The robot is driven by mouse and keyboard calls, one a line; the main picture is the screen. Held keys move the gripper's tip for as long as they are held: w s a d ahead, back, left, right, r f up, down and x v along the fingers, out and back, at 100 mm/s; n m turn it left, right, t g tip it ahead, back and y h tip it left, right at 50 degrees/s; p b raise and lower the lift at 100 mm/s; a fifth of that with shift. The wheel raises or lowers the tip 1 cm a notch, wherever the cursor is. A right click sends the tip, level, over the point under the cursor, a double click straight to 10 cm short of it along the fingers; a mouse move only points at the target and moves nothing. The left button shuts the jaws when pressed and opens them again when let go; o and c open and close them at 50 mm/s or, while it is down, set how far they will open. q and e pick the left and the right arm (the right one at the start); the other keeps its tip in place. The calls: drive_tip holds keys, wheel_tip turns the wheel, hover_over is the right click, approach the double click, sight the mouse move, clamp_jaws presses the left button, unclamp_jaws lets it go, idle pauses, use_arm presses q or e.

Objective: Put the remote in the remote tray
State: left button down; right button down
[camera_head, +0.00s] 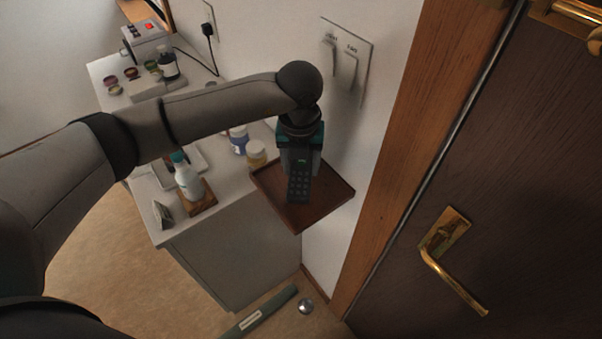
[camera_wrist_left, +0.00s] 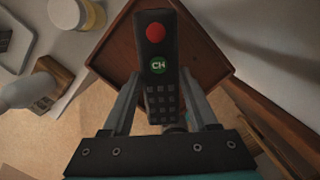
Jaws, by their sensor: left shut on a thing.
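The remote (camera_head: 299,187) is dark with a keypad; in the left wrist view the remote (camera_wrist_left: 157,60) shows a red button and a green CH button. My left gripper (camera_head: 300,160) is shut on it, and the fingers flank its sides in the wrist view. The remote tray (camera_head: 308,215) is a brown, shallow square tray beside the cabinet, against the wall. It also shows behind the remote in the wrist view (camera_wrist_left: 205,62). The remote is over the tray in both views; I cannot tell whether it touches the tray floor. My right gripper is not in view.
The white cabinet top (camera_head: 226,180) holds a white bottle (camera_head: 187,177) on a wooden block and jars (camera_head: 256,153) near the tray. A wooden door frame (camera_head: 400,140) and brown door with a brass handle (camera_head: 450,265) stand to the right.

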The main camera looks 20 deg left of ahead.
sight(301, 170)
use_arm(q)
drive_tip(key=shift+f, duration=1.75)
drive_tip(key=shift+f, duration=0.15)
drive_tip(key=shift+c, duration=0.7)
unclamp_jaws()
drive_tip(key=r, duration=0.4)
drive_tip(key=s+r, duration=0.1)
drive_tip(key=r, duration=0.7)
drive_tip(key=shift+s+d+r, duration=0.1)
drive_tip(key=shift+s+r, duration=0.05)
drive_tip(key=shift+s, duration=0.05)
